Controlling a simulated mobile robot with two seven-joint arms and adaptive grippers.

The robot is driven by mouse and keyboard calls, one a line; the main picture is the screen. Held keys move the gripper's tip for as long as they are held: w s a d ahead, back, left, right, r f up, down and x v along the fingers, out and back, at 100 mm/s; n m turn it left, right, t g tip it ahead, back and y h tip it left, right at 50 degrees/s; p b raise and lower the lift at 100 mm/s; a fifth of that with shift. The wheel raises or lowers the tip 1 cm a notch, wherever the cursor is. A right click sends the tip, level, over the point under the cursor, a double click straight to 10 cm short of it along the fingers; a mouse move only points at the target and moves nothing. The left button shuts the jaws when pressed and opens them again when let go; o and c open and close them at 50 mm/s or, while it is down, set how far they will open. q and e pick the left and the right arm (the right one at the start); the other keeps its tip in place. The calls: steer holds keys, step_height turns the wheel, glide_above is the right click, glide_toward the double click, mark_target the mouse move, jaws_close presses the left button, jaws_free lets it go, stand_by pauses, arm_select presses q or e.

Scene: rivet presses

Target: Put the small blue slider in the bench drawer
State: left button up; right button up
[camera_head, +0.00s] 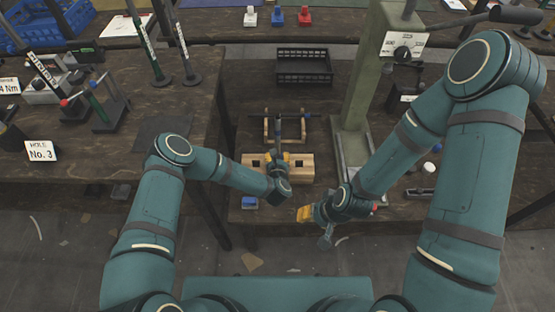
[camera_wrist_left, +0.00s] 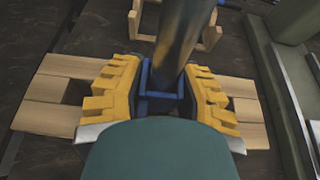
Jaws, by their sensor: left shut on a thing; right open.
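My left gripper (camera_head: 279,158) has its yellow fingers shut on a dark cylinder with a blue bracket (camera_wrist_left: 174,45), over a pale wooden block (camera_head: 305,172) with square holes. The block also shows in the left wrist view (camera_wrist_left: 50,92). Whether the cylinder's lower end sits in the block is hidden. A small blue piece with a pale top (camera_head: 249,203) lies on the bench's front edge, left of my right gripper. Another small blue piece (camera_head: 277,17) stands on the back table. I cannot tell which is the slider. My right gripper (camera_head: 304,214) is open at the front edge. I cannot make out a drawer.
A wooden rack (camera_head: 267,128) holding a bar stands behind the block. A green press column (camera_head: 358,95) rises to its right. A black crate (camera_head: 304,66) lies farther back. Small white (camera_head: 250,17) and red (camera_head: 304,16) pieces stand on the back table.

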arm_select(q)
steer(key=shift+f, duration=0.25)
steer(key=shift+f, duration=0.15)
steer(key=o, duration=0.9)
steer(key=shift+c, duration=0.2)
